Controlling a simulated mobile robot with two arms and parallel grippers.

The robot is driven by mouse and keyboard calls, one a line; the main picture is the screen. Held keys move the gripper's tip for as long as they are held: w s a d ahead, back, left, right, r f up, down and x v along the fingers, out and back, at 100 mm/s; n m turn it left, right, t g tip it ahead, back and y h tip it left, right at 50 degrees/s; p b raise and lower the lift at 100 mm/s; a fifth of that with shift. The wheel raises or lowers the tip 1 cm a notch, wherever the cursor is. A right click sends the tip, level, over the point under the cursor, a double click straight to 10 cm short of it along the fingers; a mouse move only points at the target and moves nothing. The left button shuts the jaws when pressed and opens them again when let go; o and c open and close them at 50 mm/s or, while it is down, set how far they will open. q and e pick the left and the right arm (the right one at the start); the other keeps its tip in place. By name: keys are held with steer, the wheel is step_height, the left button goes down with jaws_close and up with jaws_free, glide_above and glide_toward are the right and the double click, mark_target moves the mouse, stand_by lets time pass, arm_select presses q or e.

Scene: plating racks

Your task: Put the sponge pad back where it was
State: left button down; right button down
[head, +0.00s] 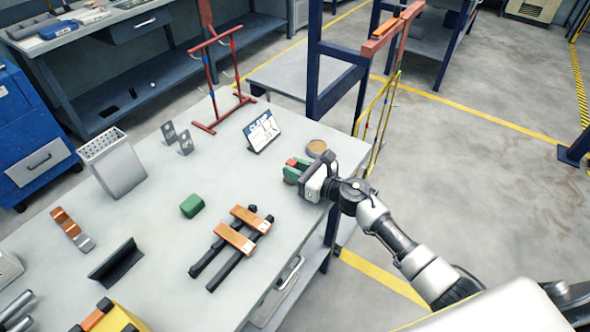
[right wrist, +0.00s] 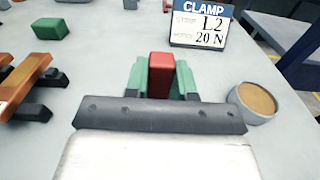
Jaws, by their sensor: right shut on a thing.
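My right gripper (head: 293,171) is low over the right part of the grey table. Its green fingers are shut on a red block (right wrist: 160,72), which stands between them in the right wrist view. The red block also shows at the fingertips in the head view (head: 298,162). I cannot tell whether it touches the table. A green block (head: 192,205) lies alone on the table to the left of the gripper, and also shows in the right wrist view (right wrist: 52,38). Which block is the sponge pad is not clear from the pictures. My left gripper is not in view.
A "CLAMP L2 20 N" sign (head: 262,131) and a round brown-topped dish (head: 317,147) stand near the gripper. Orange-and-black clamps (head: 236,240) lie to the left. A red stand (head: 221,124) is at the back. The table around the green block is clear.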

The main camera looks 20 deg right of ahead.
steer(key=shift+f, duration=0.15)
steer(key=c, duration=0.9)
jaws_free()
steer(key=shift+c, duration=0.2)
steer(key=shift+s+d+r, duration=0.1)
steer(key=shift+d+r, duration=0.05)
steer(key=shift+r, duration=0.05)
steer(key=b+v, duration=0.2)
steer(key=v, duration=0.9)
steer(key=shift+s+d+b, duration=0.15)
steer(key=shift+s+b, duration=0.2)
steer(key=shift+b, duration=0.05)
